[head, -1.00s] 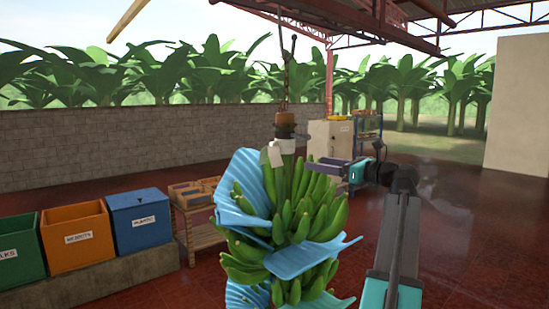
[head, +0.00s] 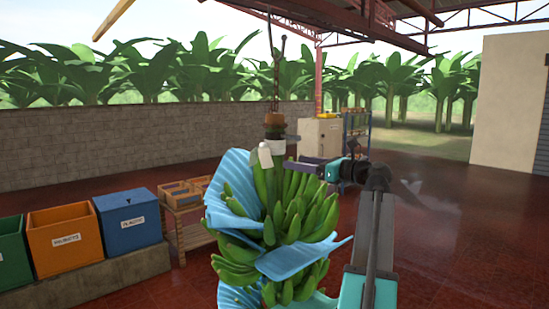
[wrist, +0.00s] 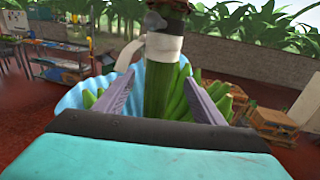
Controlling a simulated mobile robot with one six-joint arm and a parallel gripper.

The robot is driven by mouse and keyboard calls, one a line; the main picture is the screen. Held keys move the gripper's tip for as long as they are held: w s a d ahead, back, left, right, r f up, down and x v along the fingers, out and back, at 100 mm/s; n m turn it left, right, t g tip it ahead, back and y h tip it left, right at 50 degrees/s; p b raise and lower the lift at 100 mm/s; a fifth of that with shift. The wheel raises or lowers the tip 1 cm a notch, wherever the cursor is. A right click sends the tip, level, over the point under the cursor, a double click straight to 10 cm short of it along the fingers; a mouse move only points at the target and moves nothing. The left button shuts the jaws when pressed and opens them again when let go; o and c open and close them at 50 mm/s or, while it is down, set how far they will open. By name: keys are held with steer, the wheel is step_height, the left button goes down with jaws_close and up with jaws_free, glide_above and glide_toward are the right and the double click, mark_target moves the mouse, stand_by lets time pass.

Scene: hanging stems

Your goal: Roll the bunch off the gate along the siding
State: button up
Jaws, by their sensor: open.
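The green banana bunch (head: 300,205) hangs upright from a chain, partly wrapped in a torn blue sleeve (head: 238,190). Its stem top has a white wrap (head: 273,147) and a brown collar (head: 274,124). In the wrist view the green stem (wrist: 166,90) stands between my two grey fingers, with the white wrap (wrist: 164,46) above it. My gripper (head: 296,164) is open at the stem just below the wrap; its open jaws (wrist: 160,82) lie on either side. I cannot tell whether either finger touches the stem. The gate and siding cannot be made out.
Green, orange (head: 64,240) and blue (head: 130,222) bins stand on a ledge at left. A wooden stand with crates (head: 186,205) is behind the bunch. A pale cabinet (head: 320,140) and blue rack (head: 356,130) stand farther back. The red floor at right is clear.

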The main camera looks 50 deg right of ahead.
mark_target(274, 158)
steer(key=w+p, duration=0.1)
steer(key=w, duration=0.2)
steer(key=w+a+p, duration=0.1)
steer(key=w, duration=0.3)
steer(key=w+p, duration=0.1)
steer(key=w, duration=0.2)
steer(key=shift+w+a, duration=0.15)
steer(key=c, duration=1.5)
